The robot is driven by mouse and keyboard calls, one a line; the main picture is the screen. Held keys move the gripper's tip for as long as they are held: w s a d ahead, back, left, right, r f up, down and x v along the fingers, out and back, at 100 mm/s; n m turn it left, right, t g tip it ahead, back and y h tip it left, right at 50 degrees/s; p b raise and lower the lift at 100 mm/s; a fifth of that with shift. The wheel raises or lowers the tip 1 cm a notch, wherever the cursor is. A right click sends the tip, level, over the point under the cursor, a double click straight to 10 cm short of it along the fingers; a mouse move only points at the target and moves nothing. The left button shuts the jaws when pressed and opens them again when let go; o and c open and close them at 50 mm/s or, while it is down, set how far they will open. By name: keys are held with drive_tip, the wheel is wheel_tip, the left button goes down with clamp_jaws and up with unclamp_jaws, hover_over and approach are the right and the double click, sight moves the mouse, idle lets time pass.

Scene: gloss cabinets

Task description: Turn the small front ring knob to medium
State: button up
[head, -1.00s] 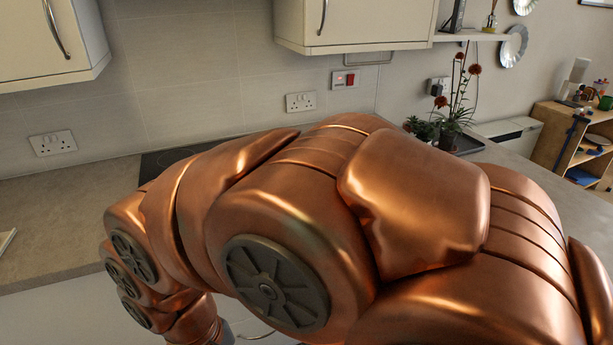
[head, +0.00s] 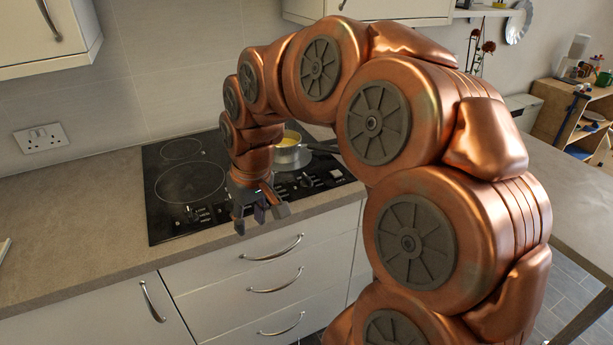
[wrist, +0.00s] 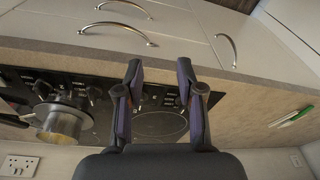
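The black hob (head: 160,222) is set in the counter, with several small dark knobs along its front, including a left group (head: 197,215) and a right group (head: 308,180). I cannot tell which knob belongs to the small front ring, nor read the settings. My gripper (head: 262,215) is over the hob's front edge, fingers pointing down. In the wrist view my gripper (wrist: 158,68) is open, its two fingers apart with nothing between them. Knobs show between and beside the fingers (wrist: 148,98), farther off than the tips. My arm hides part of the hob.
A pot with yellow contents (head: 290,152) stands on the hob's right side, its dark handle pointing right. Drawers with metal handles (head: 272,250) are below the counter. The counter (head: 75,220) left of the hob is mostly clear.

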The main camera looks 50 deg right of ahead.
drive_tip(key=w+d+m+t, duration=0.1)
drive_tip(key=w+d, duration=0.2)
drive_tip(key=d, duration=0.4)
drive_tip(key=w+d+m+t, duration=0.1)
drive_tip(key=w+d, duration=0.2)
drive_tip(key=d, duration=0.4)
drive_tip(key=m+h, duration=0.1)
drive_tip(key=h, duration=0.1)
approach(306, 176)
drive_tip(key=f, duration=0.1)
drive_tip(key=shift+p+x, duration=0.65)
drive_tip(key=shift+x, duration=3.3)
drive_tip(key=shift+d, duration=0.1)
drive_tip(key=shift+t, duration=0.3)
clamp_jaws()
